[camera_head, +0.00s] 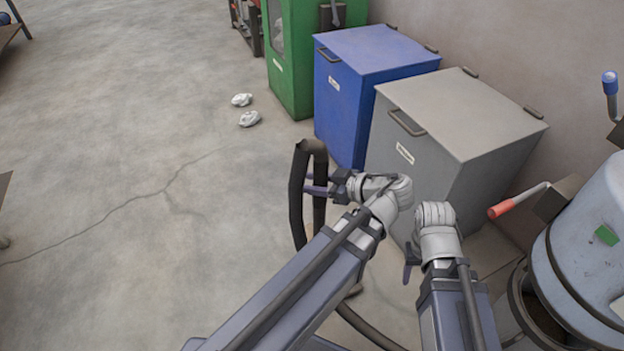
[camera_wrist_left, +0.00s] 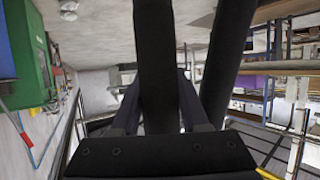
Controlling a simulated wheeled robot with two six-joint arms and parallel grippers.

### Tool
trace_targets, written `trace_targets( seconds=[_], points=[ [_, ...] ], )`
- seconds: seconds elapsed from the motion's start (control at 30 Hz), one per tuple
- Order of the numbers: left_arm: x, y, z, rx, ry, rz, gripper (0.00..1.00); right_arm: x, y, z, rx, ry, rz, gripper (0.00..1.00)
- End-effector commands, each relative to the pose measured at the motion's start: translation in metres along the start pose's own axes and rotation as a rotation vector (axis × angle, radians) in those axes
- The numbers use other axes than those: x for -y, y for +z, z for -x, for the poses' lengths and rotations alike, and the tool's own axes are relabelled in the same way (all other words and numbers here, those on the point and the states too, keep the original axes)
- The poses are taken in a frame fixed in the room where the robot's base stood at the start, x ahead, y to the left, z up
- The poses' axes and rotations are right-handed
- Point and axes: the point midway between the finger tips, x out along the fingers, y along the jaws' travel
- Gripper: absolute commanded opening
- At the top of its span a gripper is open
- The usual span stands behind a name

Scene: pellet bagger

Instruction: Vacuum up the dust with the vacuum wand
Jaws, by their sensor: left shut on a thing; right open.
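The vacuum wand (camera_head: 297,198) is a black tube bent over at the top, standing roughly upright above the concrete floor. A dark hose (camera_head: 365,328) curves along the floor below my arms. My left gripper (camera_head: 318,185) is shut on the wand near its upper part. In the left wrist view the black tube (camera_wrist_left: 157,50) runs between its two fingers, with a second dark tube section (camera_wrist_left: 228,55) to the right. My right gripper (camera_head: 408,264) is open and empty, low in front of the grey bin.
Two whitish clumps (camera_head: 246,108) lie on the floor beyond the wand, near a green cabinet (camera_head: 293,75). A blue bin (camera_head: 340,105) and a grey bin (camera_head: 450,125) stand to the right. A grey-blue drum (camera_head: 590,250) and red-tipped lever (camera_head: 500,209) are at far right.

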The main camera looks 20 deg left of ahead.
Motion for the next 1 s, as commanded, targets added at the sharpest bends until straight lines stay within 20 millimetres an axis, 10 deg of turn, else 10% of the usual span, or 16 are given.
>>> trace_targets(
  seconds=[1.0],
  points=[
    [-0.032, -0.018, -0.043, -0.002, -0.001, 0.001, 0.0, 0.0, 0.0, 0.0, 0.0, 0.0, 0.0, 0.5]
  ],
)
